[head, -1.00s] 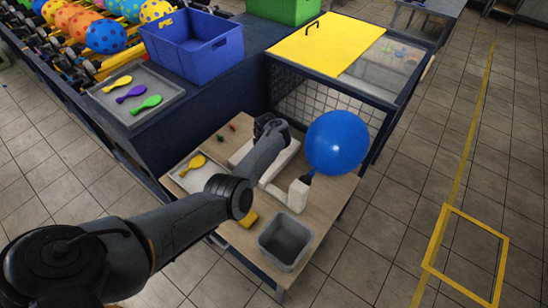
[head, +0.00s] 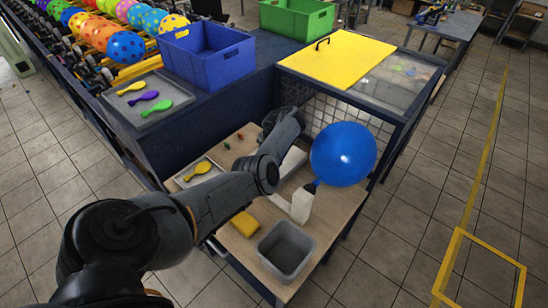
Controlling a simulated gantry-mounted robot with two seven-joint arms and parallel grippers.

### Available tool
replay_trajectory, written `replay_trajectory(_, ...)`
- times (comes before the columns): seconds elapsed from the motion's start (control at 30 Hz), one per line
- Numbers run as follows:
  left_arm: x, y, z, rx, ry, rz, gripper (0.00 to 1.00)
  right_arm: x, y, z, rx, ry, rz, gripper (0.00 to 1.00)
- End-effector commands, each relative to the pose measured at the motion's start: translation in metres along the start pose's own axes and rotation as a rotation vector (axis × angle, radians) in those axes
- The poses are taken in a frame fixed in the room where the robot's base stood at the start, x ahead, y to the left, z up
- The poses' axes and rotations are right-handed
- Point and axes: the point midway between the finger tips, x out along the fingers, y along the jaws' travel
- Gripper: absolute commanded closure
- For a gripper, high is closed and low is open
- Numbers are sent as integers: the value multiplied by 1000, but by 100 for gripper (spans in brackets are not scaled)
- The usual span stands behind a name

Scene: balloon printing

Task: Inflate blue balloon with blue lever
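The blue balloon (head: 343,153) is large, round and inflated. Its neck sits on the upright white nozzle (head: 301,205) of the inflating device on the wooden table. My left arm reaches across the table to the back of the device, left of the balloon. Its far end (head: 284,122) is in view, but the fingers are hidden behind the arm. I cannot see whether they are open or shut, or what they touch. No blue lever is visible. My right gripper is not in view.
A grey bin (head: 286,251), a yellow block (head: 244,223) and a tray with a yellow balloon (head: 199,171) are on the table. A mesh cage with a yellow lid (head: 337,50) stands close behind the balloon. Blue (head: 207,52) and green (head: 297,15) crates stand on the bench.

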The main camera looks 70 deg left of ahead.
Motion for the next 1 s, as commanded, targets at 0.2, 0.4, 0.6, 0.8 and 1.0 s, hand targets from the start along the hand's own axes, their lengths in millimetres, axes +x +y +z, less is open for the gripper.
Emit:
replay_trajectory(0.2, 2, 2, -1, -11, 3, -1, 100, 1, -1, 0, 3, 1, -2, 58)
replay_trajectory(0.4, 2, 2, -1, -11, 3, 0, 100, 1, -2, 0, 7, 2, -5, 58)
replay_trajectory(0.6, 2, 2, -1, -10, 3, 0, 58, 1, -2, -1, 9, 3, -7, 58)
replay_trajectory(0.8, 1, 2, -1, -10, 2, 0, 58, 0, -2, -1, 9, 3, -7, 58)
replay_trajectory(1.0, -5, 2, 0, -12, 1, 0, 58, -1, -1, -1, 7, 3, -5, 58)
